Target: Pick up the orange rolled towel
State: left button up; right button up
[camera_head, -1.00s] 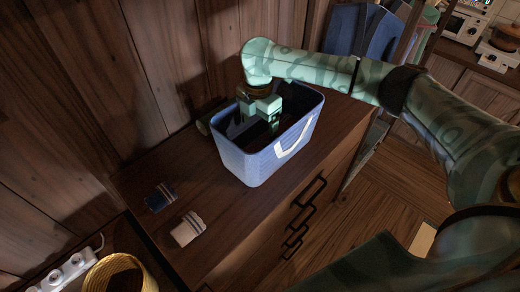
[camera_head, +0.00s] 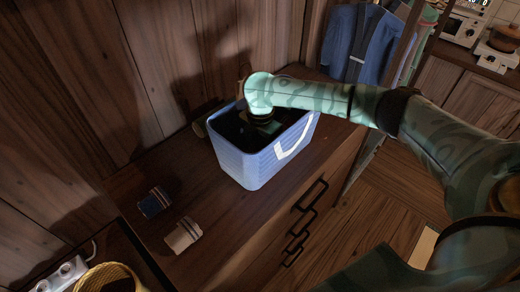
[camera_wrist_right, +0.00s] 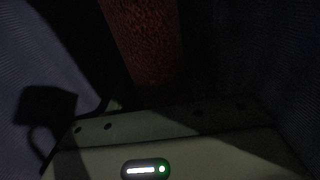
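The orange rolled towel shows in the right wrist view (camera_wrist_right: 145,40) as a dim orange-brown textured roll at the top. It is not visible in the head view, where the basket walls and my arm cover the inside. The blue basket (camera_head: 245,168) with a white handle stands on the wooden dresser. My right gripper (camera_head: 262,123) points down inside the basket; its fingers are hidden in the head view. In the dark wrist view its fingers are not clear, so I cannot tell whether it is open or touches the towel. My left gripper is not in view.
A dark blue rolled item (camera_head: 155,202) and a beige one (camera_head: 183,235) lie on the dresser (camera_head: 225,218) left of the basket. A yellow basket (camera_head: 108,281) and a white power strip (camera_head: 62,275) are at lower left. A wooden wall (camera_head: 150,70) stands close behind.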

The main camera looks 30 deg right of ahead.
jog(key=c, duration=0.3)
jog(key=shift+c, duration=0.2)
